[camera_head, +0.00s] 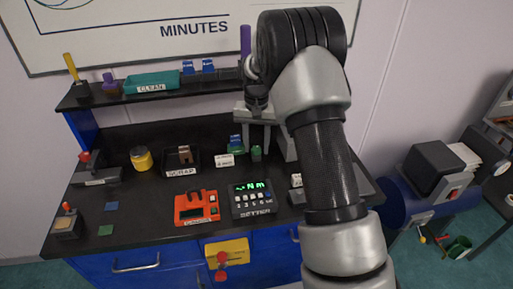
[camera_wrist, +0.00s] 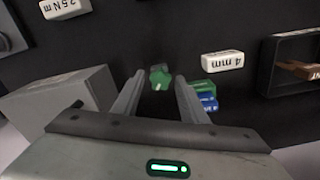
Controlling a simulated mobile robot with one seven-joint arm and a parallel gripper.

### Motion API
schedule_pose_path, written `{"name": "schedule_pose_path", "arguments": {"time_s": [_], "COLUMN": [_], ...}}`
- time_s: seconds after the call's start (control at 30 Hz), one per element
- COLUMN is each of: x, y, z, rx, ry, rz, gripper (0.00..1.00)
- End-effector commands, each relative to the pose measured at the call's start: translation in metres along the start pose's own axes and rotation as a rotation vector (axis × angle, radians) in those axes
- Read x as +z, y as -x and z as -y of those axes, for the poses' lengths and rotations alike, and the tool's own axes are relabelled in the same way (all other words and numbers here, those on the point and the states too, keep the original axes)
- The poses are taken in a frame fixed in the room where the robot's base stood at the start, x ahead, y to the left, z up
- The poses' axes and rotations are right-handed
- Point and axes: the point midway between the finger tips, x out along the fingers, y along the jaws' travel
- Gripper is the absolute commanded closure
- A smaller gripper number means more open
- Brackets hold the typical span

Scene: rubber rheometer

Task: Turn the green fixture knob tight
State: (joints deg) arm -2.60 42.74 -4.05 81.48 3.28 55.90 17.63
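The green knob (camera_head: 256,153) stands near the back of the black bench in the head view, left of a pale grey fixture. In the wrist view the green knob (camera_wrist: 161,77) lies between and just beyond the two fingertips. My gripper (camera_wrist: 160,84) is open, with a clear gap between its fingers and nothing visibly held. In the head view my gripper (camera_head: 257,102) hangs above the knob, partly hidden by my arm. I cannot tell whether either finger touches the knob.
Blue and green blocks (camera_wrist: 204,94) sit close beside the right finger. A grey block (camera_wrist: 55,108) stands at the left. A "4 mm" label (camera_wrist: 222,60) and the scrap tray (camera_head: 194,163) are nearby. A setter panel (camera_head: 253,199) and a red device (camera_head: 196,207) occupy the front bench.

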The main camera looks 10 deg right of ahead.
Motion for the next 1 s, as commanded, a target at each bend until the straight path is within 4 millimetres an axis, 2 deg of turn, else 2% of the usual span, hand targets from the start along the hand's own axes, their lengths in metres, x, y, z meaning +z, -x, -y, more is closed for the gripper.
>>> {"name": "schedule_pose_path", "arguments": {"time_s": [0.17,0.33,0.53,0.73,1.0], "x": [-0.0002,-0.0002,0.0000,0.0001,0.0003], "y": [0.0001,0.0003,0.0003,0.0004,-0.0002], "z": [-0.0001,-0.0002,0.0000,0.0001,0.0008], "rx": [-0.001,-0.001,-0.001,-0.001,-0.001], "ry": [0.140,0.384,0.552,0.824,0.874], "rz": [0.000,0.000,0.000,0.000,0.000], "gripper": [0.61,0.61,0.61,0.61,0.62]}}
